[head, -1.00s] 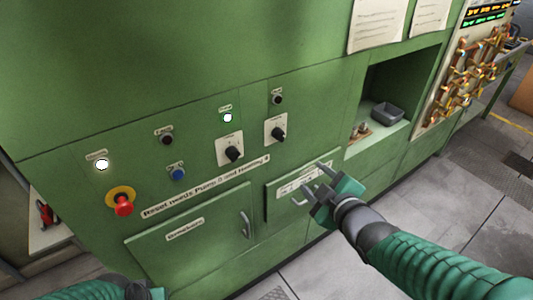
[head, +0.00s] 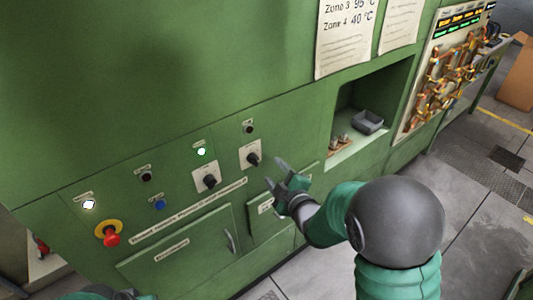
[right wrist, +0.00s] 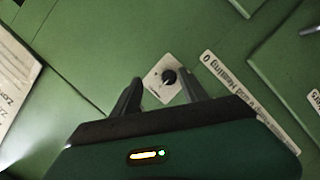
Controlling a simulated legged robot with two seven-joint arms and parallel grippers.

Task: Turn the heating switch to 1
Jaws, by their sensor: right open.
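Two black rotary switches on white plates sit on the green panel: a left switch (head: 209,181) and a right switch (head: 252,159). Their small labels are unreadable, so I cannot tell which one is heating. My right gripper (head: 277,174) is open and empty, just right of and slightly below the right switch. In the right wrist view, one switch knob (right wrist: 169,77) appears between the open fingertips (right wrist: 161,80), with no clear contact. Its exact setting is too small to read. Part of my left arm shows at the bottom left; its jaws cannot be made out.
A red emergency button (head: 111,239), a blue button (head: 159,204) and lit white lamps (head: 201,152) share the panel. A door with a handle (head: 230,242) lies below. A recess with a grey tray (head: 367,121) is at the right.

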